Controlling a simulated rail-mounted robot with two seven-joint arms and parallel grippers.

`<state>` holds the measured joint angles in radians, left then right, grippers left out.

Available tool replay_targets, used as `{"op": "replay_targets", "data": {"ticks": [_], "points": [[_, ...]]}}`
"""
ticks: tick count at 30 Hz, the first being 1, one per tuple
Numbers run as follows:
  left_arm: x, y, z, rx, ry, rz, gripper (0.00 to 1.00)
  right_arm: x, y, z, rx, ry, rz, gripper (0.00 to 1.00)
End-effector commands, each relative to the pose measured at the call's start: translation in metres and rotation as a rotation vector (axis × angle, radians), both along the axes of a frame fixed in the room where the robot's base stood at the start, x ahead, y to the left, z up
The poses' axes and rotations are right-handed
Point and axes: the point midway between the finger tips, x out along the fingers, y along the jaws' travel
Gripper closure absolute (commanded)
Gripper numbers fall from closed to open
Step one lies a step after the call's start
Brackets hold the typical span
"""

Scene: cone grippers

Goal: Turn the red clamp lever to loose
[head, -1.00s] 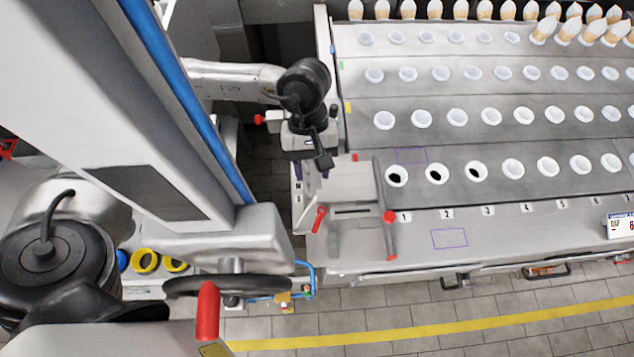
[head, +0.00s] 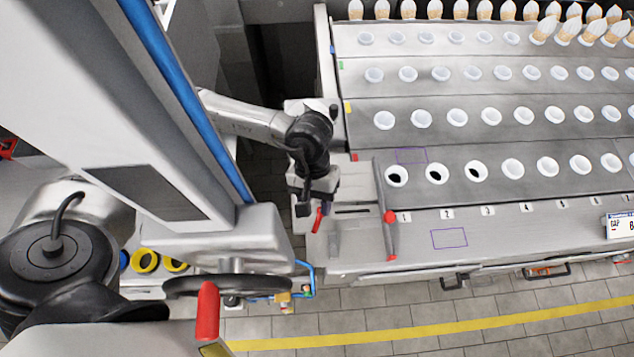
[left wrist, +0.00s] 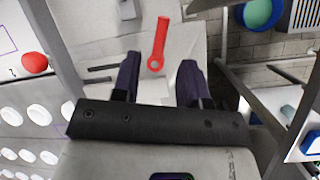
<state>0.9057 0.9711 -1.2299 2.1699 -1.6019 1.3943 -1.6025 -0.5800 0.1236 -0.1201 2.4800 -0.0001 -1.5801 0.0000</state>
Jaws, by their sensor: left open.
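The red clamp lever (head: 317,219) is on the grey bench at the left end of its front deck. In the left wrist view the lever (left wrist: 161,38) lies just beyond my fingertips, with its round pivot end toward me. My left gripper (head: 310,204) is above and beside the lever in the head view, partly covering it. In the left wrist view my left gripper (left wrist: 158,72) has its two dark fingers spread apart with nothing between them, and the lever is in line with the gap. My right gripper is not in view.
A red ball knob (head: 390,216) tops a grey bar right of the lever. Several white-rimmed holes (head: 457,117) fill the deck rows. A handwheel (head: 240,286) and a second red handle (head: 208,312) are at lower left. A purple rectangle (head: 449,239) marks bare deck.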

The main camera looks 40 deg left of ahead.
Motion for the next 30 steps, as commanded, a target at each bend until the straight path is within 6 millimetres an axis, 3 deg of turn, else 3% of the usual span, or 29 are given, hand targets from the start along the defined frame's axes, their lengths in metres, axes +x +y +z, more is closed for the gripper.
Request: {"op": "replay_targets", "data": {"ticks": [9,23,30], "points": [[-0.010,-0.012,-0.033,0.000,0.002,0.001,0.60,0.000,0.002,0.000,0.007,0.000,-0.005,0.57],[-0.012,-0.015,-0.040,0.000,0.000,0.001,0.60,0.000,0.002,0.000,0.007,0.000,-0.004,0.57],[-0.012,-0.015,-0.040,0.000,0.000,0.001,0.81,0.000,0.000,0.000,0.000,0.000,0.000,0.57]]}}
